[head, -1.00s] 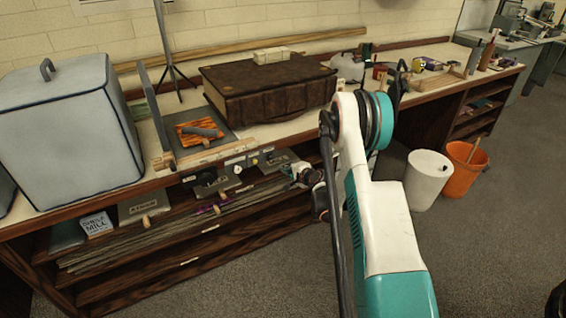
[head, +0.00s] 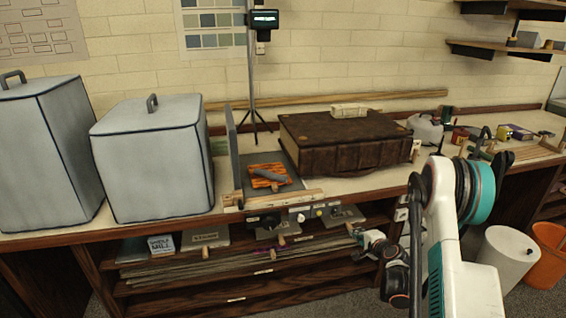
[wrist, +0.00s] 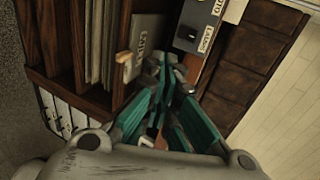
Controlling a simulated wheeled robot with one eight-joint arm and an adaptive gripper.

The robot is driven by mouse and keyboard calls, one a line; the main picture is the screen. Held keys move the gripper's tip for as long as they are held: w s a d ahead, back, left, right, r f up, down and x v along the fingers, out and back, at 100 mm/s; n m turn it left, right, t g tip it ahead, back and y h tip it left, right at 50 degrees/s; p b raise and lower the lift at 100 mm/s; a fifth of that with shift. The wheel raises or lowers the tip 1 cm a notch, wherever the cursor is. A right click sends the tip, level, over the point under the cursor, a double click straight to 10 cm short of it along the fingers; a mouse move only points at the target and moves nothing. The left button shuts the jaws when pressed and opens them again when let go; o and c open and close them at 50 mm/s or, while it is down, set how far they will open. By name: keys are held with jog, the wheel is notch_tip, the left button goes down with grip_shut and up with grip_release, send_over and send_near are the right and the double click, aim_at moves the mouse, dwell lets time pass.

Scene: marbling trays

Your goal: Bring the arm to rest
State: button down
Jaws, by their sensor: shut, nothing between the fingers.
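My gripper (head: 368,244) is at the front of the bench in the head view, small and partly hidden by my own wrist. My white and teal arm (head: 440,215) is bent, its elbow standing in front of the bench's right part. In the wrist view the teal fingers of my gripper (wrist: 170,75) come together at their tips with nothing seen between them. They point toward the bench front, near the open shelves (wrist: 60,45).
A brown leather-covered box (head: 345,145) sits on the bench (head: 225,222). Two grey covered boxes (head: 155,160) stand left. A thin stand (head: 251,90) rises behind. A white bin (head: 505,262) and an orange bucket (head: 550,255) stand on the floor at right.

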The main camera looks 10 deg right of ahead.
jog(key=s+a+r+n+g+y, duration=0.1)
jog(key=a+r+n, duration=0.1)
jog(key=a+r, duration=0.45)
jog(key=a+r+n+g, duration=0.1)
jog(key=a+r+n, duration=0.2)
jog(key=r, duration=0.6)
jog(key=s+a+r+n+g, duration=0.1)
jog(key=s+a+r+n, duration=0.4)
jog(key=s+a+r, duration=0.6)
jog(key=s+a+r+n+g, duration=0.1)
jog(key=s+a+r+n, duration=0.15)
jog(key=s, duration=0.55)
jog(key=s+a+r+n+g, duration=0.1)
jog(key=s+a+r+n, duration=0.2)
jog(key=s, duration=0.5)
jog(key=s+d+f+n+g+h, duration=0.1)
jog(key=s+f+n, duration=0.1)
jog(key=s, duration=0.8)
jog(key=shift+s+f, duration=0.2)
jog(key=shift+s, duration=0.15)
